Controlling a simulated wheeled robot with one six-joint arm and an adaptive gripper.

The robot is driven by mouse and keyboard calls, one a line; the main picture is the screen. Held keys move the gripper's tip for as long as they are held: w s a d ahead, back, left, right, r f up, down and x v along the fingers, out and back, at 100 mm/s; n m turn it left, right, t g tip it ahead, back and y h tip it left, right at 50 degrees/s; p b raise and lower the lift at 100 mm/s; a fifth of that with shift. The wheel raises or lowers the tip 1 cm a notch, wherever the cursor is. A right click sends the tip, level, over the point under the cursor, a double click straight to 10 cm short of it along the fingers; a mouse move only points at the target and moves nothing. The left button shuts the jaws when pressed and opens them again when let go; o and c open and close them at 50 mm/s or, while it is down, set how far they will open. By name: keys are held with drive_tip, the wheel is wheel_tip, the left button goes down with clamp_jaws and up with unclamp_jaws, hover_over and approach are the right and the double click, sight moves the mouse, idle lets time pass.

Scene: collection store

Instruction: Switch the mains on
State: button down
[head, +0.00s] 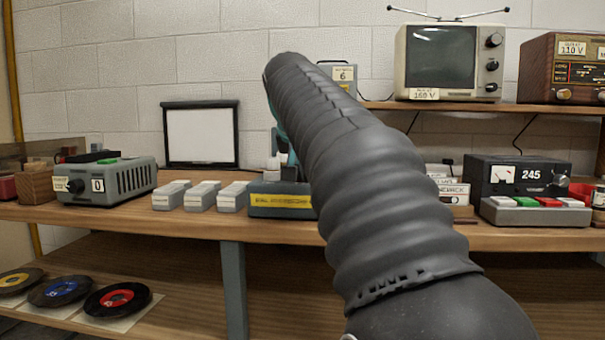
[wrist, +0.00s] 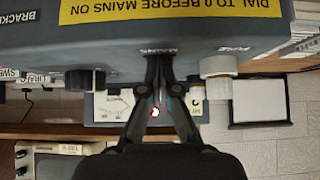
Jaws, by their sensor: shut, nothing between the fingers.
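A blue-grey unit (head: 268,212) with a yellow label stands on the bench, partly hidden behind my arm in the head view. In the wrist view the unit (wrist: 200,32) fills the top, and its yellow label reads "DIAL TO 0 BEFORE MAINS ON". My gripper (wrist: 160,58) is shut and empty, its fingertips at the unit's face by a small label. I cannot tell whether they touch it. A pale knob (wrist: 217,76) and a dark knob (wrist: 87,80) sit either side. A red light (wrist: 155,113) shows between the fingers. The mains switch cannot be made out.
A grey box with a dial showing 0 (head: 110,182) and several small grey blocks stand left of the unit. A television (head: 450,62) is on the upper shelf. Records (head: 117,299) lie below. A framed white screen (head: 201,135) stands behind.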

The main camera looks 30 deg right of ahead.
drive_tip(key=shift+r, duration=0.1)
drive_tip(key=shift+r+p, duration=0.7)
drive_tip(key=shift+p, duration=0.2)
drive_tip(key=shift+r, duration=0.3)
drive_tip(key=r+p, duration=0.4)
drive_tip(key=p, duration=0.1)
drive_tip(key=shift+s+a+r, duration=0.2)
drive_tip(key=shift+r, duration=0.05)
drive_tip(key=s+a+r, duration=0.4)
drive_tip(key=s+r, duration=0.1)
drive_tip(key=s, duration=0.1)
drive_tip(key=shift+s+a, duration=0.15)
drive_tip(key=shift+s, duration=0.1)
